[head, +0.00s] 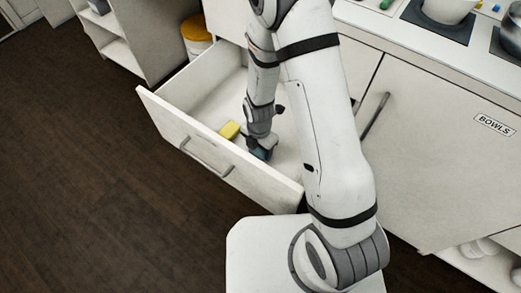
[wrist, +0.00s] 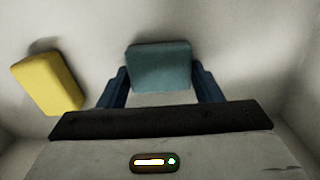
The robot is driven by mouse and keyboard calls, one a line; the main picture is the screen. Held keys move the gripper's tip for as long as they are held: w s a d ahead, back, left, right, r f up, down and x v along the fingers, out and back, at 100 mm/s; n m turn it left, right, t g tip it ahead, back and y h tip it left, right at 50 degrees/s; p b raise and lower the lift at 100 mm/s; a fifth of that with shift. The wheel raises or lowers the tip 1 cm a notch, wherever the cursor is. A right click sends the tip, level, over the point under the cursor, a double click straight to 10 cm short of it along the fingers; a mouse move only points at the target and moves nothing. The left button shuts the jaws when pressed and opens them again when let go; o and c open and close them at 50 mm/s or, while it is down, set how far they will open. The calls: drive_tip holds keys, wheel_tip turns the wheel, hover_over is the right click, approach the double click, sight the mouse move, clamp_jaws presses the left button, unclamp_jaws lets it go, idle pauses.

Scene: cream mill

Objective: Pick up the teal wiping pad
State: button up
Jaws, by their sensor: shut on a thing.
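The teal wiping pad (wrist: 160,66) is a small block between the two blue fingers of my gripper (wrist: 161,82) in the wrist view. The fingers are shut on it from both sides. In the head view my gripper (head: 262,150) is low inside the open drawer (head: 205,152), near its front panel. The pad is mostly hidden there by the gripper. I cannot tell whether the pad touches the drawer floor.
A yellow block (wrist: 47,83) lies in the drawer to the left of my gripper; it also shows in the head view (head: 229,130). The drawer walls surround the gripper closely. A closed cabinet door marked BOWLS (head: 430,150) is at the right.

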sight(259, 150)
drive_tip(key=c, duration=0.3)
drive_tip(key=shift+r, duration=0.1)
wheel_tip(259, 150, up, 10)
drive_tip(key=p, duration=0.2)
drive_tip(key=shift+p, duration=0.4)
